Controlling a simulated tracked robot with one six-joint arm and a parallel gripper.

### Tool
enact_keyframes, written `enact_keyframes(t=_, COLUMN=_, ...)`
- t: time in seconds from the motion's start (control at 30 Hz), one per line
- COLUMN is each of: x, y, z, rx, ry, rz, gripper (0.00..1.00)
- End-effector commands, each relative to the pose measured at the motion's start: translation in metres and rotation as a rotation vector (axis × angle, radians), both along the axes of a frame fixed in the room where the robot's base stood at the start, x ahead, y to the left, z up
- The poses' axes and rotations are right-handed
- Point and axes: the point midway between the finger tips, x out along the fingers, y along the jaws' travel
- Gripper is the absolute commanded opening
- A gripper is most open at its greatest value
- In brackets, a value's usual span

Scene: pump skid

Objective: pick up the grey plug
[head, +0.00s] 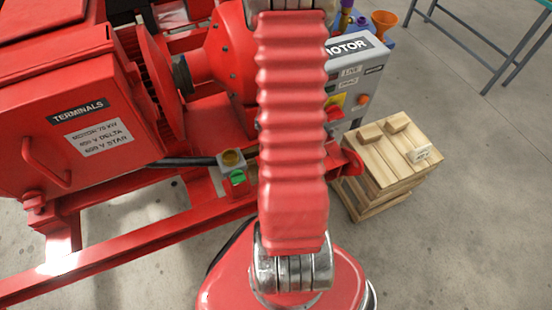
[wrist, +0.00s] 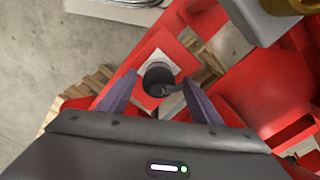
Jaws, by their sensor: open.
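A dark grey round piece (wrist: 157,76), which looks like the grey plug, shows in the wrist view on a pale square plate (wrist: 166,48) on a red beam. A small dark tab sticks out at its right side. My gripper (wrist: 159,79) is open, with one purple-grey finger to the left of the round piece and one to the right. I cannot tell how far the fingertips are above it. In the head view, my red arm hides this area, and neither the plug nor my gripper can be made out.
A red pump skid with a terminals box (head: 75,120) fills the left of the head view. A grey motor control box (head: 352,75) and a wooden pallet stack (head: 385,165) stand right of my arm.

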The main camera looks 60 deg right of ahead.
Motion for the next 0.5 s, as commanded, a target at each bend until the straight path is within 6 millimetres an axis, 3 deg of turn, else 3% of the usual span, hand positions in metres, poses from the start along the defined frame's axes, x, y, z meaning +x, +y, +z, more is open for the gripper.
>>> enact_keyframes(t=0.27, x=0.0, y=0.0, z=0.0002, rx=0.0, ry=0.0, rz=0.0, gripper=0.59)
enact_keyframes(t=0.5, x=0.0, y=0.0001, z=0.0002, rx=0.0, ry=0.0, rz=0.0, gripper=0.43)
